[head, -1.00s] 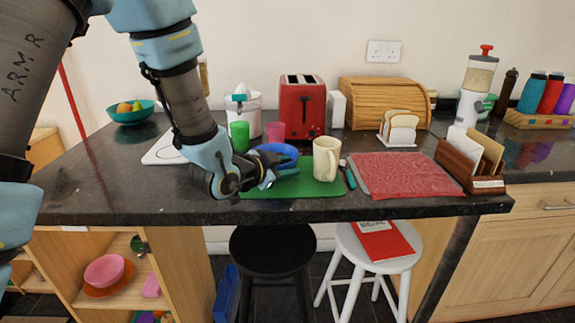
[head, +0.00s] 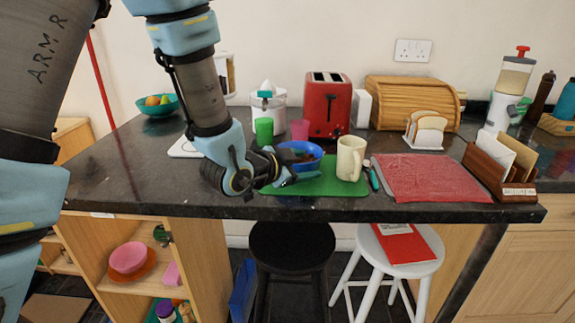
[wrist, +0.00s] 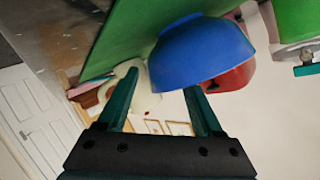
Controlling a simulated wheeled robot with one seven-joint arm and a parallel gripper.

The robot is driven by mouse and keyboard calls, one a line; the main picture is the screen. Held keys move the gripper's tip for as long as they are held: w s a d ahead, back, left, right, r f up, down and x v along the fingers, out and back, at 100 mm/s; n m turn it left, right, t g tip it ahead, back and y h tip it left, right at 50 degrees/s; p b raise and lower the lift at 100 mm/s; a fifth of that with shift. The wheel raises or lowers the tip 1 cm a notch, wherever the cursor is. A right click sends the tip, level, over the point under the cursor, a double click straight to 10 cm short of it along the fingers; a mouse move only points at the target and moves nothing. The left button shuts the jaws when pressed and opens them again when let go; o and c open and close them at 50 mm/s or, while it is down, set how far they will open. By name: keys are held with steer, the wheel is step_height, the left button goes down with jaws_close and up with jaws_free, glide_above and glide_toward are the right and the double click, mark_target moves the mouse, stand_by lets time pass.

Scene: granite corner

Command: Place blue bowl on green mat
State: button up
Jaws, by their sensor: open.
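The blue bowl (head: 309,164) stands upright on the back part of the green mat (head: 335,188). My gripper (head: 287,176) is at the near left of the bowl, low over the mat's left end.
A cream mug (head: 350,160) stands on the mat right of the bowl. A green cup (head: 264,131), a pink cup (head: 299,129) and a red toaster (head: 326,105) are behind. A red cloth mat (head: 430,178) lies to the right. The counter's front edge is close.

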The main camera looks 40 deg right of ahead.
steer(key=v, duration=0.6)
steer(key=shift+a+r, duration=0.1)
steer(key=shift+a, duration=0.15)
steer(key=shift+f+b, duration=0.25)
steer(key=shift+b, duration=1.2)
steer(key=b, duration=0.2)
steer(key=a+b, duration=0.1)
steer(key=b, duration=0.1)
steer(key=shift+s+a+r+b, duration=0.1)
steer(key=shift+s+r+b, duration=0.1)
steer(key=shift+r+b, duration=0.2)
steer(key=a+b, duration=0.1)
steer(key=b, duration=0.1)
steer(key=shift+s+a+r+b, duration=0.1)
steer(key=shift+a+r+b, duration=0.1)
steer(key=shift+b, duration=0.2)
steer(key=shift+r, duration=0.1)
